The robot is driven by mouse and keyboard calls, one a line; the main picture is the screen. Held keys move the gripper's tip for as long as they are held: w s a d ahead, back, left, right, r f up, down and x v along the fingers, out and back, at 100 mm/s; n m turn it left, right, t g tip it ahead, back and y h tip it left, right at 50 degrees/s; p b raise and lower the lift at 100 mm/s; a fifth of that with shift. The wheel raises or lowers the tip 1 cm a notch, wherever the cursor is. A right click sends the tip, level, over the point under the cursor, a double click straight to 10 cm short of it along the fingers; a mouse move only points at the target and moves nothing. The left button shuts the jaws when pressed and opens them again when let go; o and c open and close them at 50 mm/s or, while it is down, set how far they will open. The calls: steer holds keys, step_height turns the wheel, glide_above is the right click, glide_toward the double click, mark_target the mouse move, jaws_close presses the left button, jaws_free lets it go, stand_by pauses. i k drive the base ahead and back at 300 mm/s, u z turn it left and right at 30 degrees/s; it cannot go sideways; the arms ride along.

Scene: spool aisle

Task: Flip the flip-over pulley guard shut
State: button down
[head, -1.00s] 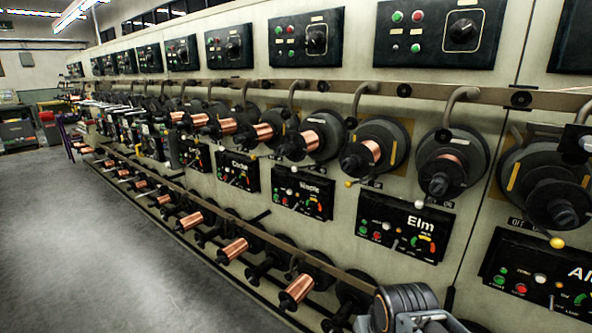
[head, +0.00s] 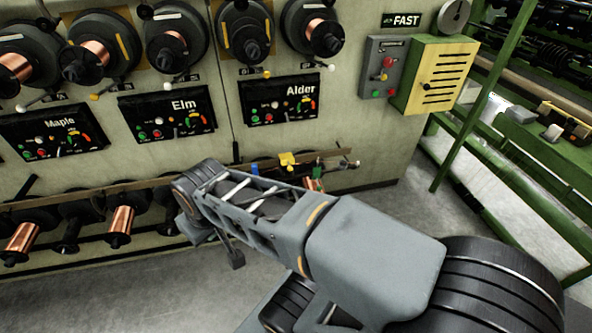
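I cannot pick out the flip-over pulley guard with certainty. A yellow slotted box (head: 437,76) with a dark knob hangs at the right end of the machine, beside a grey control box. A small yellow part (head: 288,160) sits on the low rail, with a small blue part (head: 254,168) to its left. It is too small to tell whether either is a guard, or open or shut. My grey arm reaches from the lower right towards the low rail and covers part of it. My gripper cannot be made out.
Panels marked Maple, Elm (head: 167,117) and Alder (head: 279,98) line the machine front under several spools. Copper spools (head: 120,225) sit low at left. A grey control box (head: 383,68) is under the FAST sign. A green frame (head: 545,150) stands at right. Floor between is clear.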

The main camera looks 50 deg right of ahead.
mark_target(287, 158)
steer(key=z, duration=0.7)
steer(key=i, duration=0.7)
steer(key=u, duration=0.65)
